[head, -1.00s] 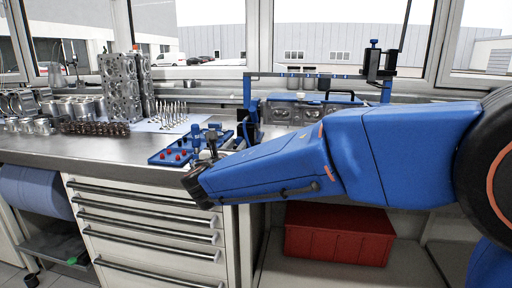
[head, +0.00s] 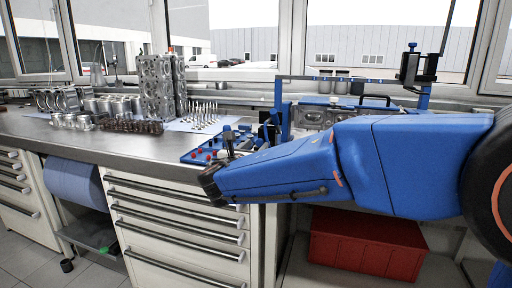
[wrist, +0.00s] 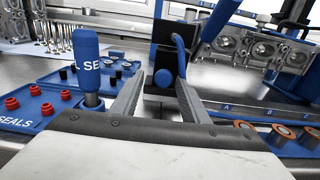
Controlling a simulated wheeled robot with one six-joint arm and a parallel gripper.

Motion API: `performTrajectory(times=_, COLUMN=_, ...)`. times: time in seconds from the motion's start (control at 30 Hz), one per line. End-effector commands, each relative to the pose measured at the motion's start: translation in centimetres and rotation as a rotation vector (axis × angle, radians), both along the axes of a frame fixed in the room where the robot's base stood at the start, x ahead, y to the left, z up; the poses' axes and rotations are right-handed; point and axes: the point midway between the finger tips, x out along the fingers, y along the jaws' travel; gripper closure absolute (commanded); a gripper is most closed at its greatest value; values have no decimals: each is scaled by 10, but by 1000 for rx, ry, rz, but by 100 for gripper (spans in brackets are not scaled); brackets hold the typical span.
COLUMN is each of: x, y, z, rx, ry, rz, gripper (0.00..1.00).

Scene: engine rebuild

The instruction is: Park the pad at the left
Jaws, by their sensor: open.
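I cannot identify the pad for certain. A black block with a blue bent handle and a round blue knob (wrist: 163,78) stands just beyond my gripper (wrist: 160,88) in the wrist view. My fingers are open on either side of the line towards it, with nothing seen between them. In the head view my forearm reaches left across the bench front and hides part of the bench; the fingers are hard to make out there. A blue frame (head: 283,105) with a high rail carries a black unit (head: 420,68) at its right end.
A blue seal tray (head: 198,156) with red seals lies left of my gripper; a blue-handled tool (wrist: 87,60) stands upright there. Engine heads (head: 157,88), valves (head: 205,112) and pistons stand farther left. A labelled blue strip (wrist: 265,118) lies right. A red box (head: 368,243) sits below.

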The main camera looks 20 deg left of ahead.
Motion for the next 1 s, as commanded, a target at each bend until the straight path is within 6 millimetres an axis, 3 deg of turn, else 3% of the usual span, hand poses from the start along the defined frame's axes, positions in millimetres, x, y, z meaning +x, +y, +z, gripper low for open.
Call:
performTrajectory(times=0.17, x=-14, y=1, z=0, rx=0, ry=0, rz=2, gripper=59)
performTrajectory(times=0.8, x=-137, y=6, z=0, rx=0, ry=0, rz=4, gripper=59)
performTrajectory(times=1.0, x=-163, y=7, z=0, rx=0, ry=0, rz=3, gripper=59)
